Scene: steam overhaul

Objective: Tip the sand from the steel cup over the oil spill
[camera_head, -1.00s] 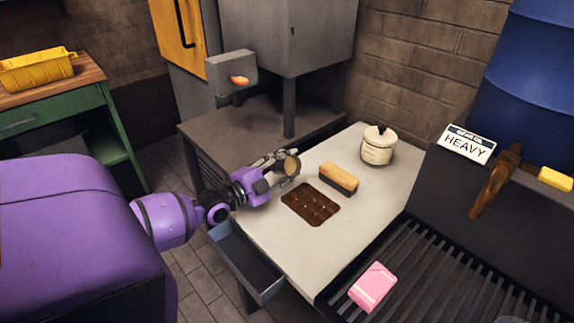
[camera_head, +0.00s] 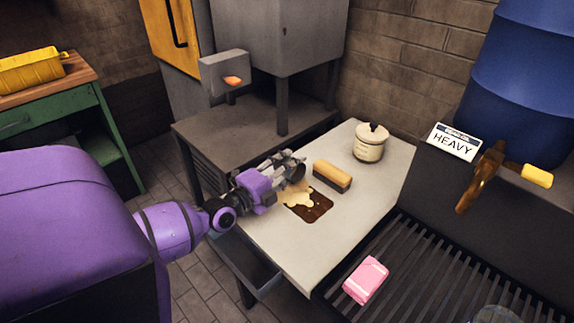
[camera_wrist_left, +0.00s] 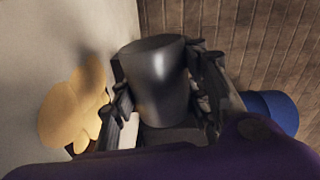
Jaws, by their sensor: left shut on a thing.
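In the head view the cup is mostly hidden by the gripper. A tan patch of sand (camera_head: 297,196) lies over the left and upper part of the dark brown oil spill (camera_head: 312,210). The sand also shows in the left wrist view (camera_wrist_left: 72,112). My right gripper is not in view.
A wooden brush (camera_head: 333,174) lies just right of the spill. A cream lidded pot (camera_head: 369,143) stands at the bench's back. A pink block (camera_head: 366,280) lies on the slatted grate (camera_head: 420,265). An open drawer (camera_head: 243,262) juts out below the bench's left edge.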

